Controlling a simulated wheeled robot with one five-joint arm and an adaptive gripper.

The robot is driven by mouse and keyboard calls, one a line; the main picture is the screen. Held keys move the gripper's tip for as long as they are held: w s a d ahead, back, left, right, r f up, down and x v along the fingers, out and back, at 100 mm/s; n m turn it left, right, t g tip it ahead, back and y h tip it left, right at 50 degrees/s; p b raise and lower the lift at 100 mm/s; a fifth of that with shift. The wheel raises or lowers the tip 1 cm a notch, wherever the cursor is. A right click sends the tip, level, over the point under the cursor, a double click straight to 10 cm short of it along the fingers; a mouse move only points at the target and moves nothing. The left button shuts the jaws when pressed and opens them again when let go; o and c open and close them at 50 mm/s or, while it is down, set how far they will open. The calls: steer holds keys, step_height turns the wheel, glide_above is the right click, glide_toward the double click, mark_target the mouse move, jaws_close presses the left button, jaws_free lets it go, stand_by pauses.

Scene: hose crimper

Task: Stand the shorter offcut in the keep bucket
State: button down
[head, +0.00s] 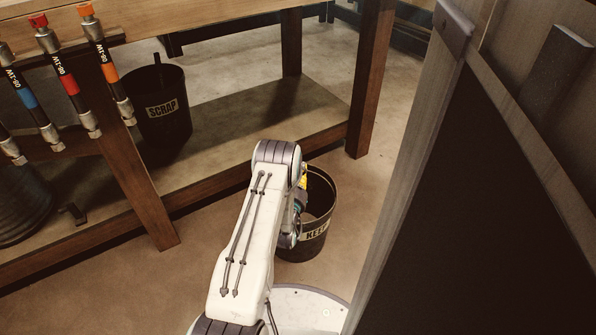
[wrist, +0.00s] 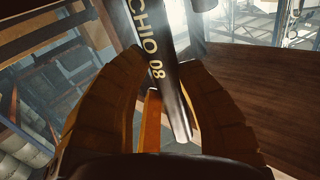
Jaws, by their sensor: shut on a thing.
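In the wrist view my gripper (wrist: 162,72) is shut on a black hose offcut (wrist: 166,75) with gold lettering ending in "CHIO 08". The offcut runs between the fingers, slightly tilted in the picture. The black keep bucket (head: 303,251), labelled KEEP, stands on the floor right of the workbench in the head view. My wrist and gripper (head: 303,178) are beside or over its left rim, mostly hidden by my arm. The offcut cannot be made out in the head view, so its height relative to the rim cannot be told.
A black scrap bucket (head: 163,125), with a dark piece standing in it, is on the bench's lower shelf (head: 250,120). Several hoses with coloured bands (head: 62,75) hang at upper left. A bench leg (head: 370,80) stands behind the keep bucket. A large panel (head: 480,200) fills the right.

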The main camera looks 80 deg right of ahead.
steer(key=shift+f, duration=0.25)
steer(key=c, duration=0.9)
jaws_free()
steer(key=shift+o, duration=0.2)
steer(key=shift+a+f, duration=0.1)
steer(key=shift+a, duration=0.1)
steer(key=a, duration=0.7)
steer(key=shift+w+r, duration=0.15)
steer(key=shift+r, duration=0.05)
steer(key=shift+a, duration=0.15)
